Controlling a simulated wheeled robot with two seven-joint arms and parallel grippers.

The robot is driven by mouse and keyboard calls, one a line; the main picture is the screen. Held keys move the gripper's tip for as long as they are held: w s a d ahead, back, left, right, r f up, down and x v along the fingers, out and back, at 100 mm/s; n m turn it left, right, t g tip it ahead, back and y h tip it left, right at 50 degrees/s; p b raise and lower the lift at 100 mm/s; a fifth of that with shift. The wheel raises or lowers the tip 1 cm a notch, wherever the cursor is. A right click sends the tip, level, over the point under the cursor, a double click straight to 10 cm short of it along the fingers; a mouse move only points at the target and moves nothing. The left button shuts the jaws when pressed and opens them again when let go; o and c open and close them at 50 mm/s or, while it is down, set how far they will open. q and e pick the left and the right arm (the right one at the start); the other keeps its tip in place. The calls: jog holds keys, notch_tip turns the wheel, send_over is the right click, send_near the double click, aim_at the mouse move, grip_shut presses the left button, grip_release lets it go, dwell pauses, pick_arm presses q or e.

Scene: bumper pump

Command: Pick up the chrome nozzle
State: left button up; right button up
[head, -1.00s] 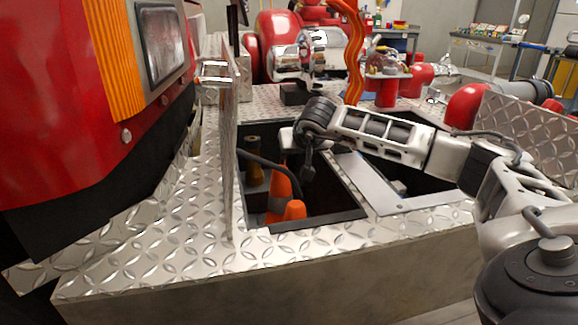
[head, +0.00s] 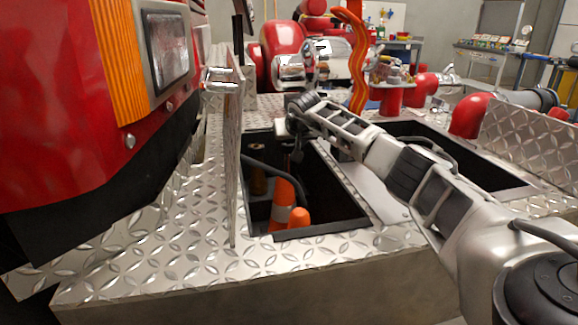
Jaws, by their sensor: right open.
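I cannot clearly pick out the chrome nozzle. My left gripper is not in view.
Orange cones (head: 283,200) and a dark hose (head: 268,168) are in the compartment. An upright lid (head: 233,165) edges its left side. A second open bay (head: 470,172) lies to the right. Red and chrome fittings (head: 289,68) and an orange hose (head: 357,70) stand behind.

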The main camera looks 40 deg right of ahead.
aim_at(289, 144)
jog(key=shift+b+x, duration=0.5)
jog(key=shift+x, duration=1.15)
grip_shut()
jog(key=shift+w+r, duration=0.1)
jog(key=shift+r, duration=0.05)
